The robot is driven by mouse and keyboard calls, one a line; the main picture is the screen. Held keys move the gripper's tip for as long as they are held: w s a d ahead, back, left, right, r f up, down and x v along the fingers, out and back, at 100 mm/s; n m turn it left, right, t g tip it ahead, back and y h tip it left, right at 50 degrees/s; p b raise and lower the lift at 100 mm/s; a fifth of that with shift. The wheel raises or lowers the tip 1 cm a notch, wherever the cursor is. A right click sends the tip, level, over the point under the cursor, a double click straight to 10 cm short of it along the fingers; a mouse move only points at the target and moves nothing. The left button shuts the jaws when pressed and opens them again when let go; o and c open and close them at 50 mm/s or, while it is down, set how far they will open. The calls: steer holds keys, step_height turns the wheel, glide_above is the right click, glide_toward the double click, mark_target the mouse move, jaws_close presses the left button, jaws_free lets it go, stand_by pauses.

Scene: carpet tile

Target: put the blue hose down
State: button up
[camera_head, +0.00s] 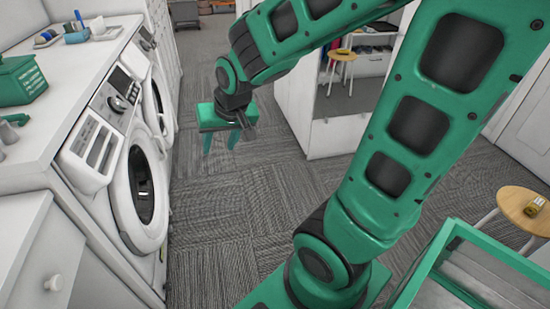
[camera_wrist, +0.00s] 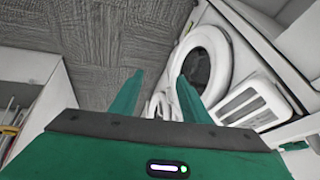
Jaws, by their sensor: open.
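My gripper (camera_head: 220,141) hangs over the carpeted aisle, to the right of the washing machines, with its fingers pointing down. In the wrist view its two green fingers (camera_wrist: 159,80) stand apart with nothing between them. I cannot make out a blue hose in either view. Small blue items (camera_head: 77,35) sit on the far part of the white counter at upper left, too small to identify surely.
White front-loading washers (camera_head: 140,185) line the left side. A white open cabinet (camera_head: 338,133) stands beyond my arm. The carpet (camera_head: 215,220) between is clear.

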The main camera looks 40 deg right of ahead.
steer(key=s+d+r+m+g, duration=0.1)
steer(key=s+d, duration=0.4)
steer(key=s, duration=0.5)
steer(key=s+d+m+g, duration=0.1)
steer(key=s+d+g, duration=0.3)
steer(key=s, duration=0.7)
steer(key=shift+s+d+r, duration=0.25)
steer(key=shift+d+r, duration=0.15)
steer(key=shift+d, duration=0.25)
steer(key=shift+w+f+g, duration=0.25)
steer(key=shift+w+g, duration=0.05)
steer(key=shift+w, duration=0.25)
